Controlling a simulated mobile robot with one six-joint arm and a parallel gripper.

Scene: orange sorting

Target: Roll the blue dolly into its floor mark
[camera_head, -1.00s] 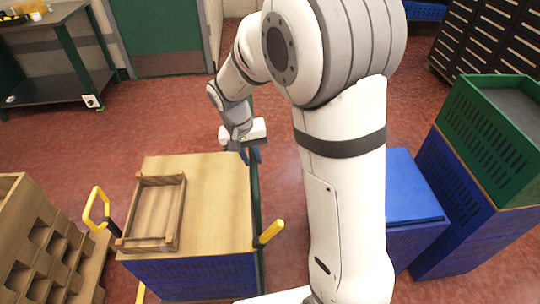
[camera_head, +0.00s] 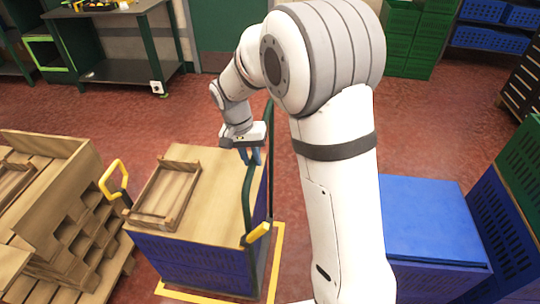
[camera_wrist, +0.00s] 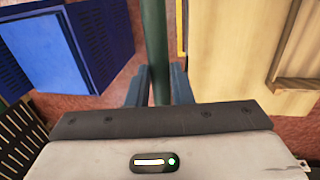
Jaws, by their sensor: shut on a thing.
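The blue dolly (camera_head: 205,265) stands at lower left centre in the head view, with blue slatted sides, a flat tan top and a green tubular handle frame (camera_head: 248,195) on its right side. My gripper (camera_head: 250,156) is shut on the green bar. The wrist view shows the bar (camera_wrist: 154,40) upright between my two blue fingers (camera_wrist: 158,88). A yellow floor mark (camera_head: 274,265) shows as lines along the dolly's right and near sides. Its far and left sides are hidden, so I cannot tell whether the dolly is fully inside.
A shallow wooden tray (camera_head: 165,195) lies on the dolly's top. Wooden crates on a pallet (camera_head: 75,215) stand close at left. A blue lidded box (camera_head: 430,225) and stacked crates (camera_head: 505,215) stand at right. A workbench (camera_head: 120,50) is at the back; red floor lies before it.

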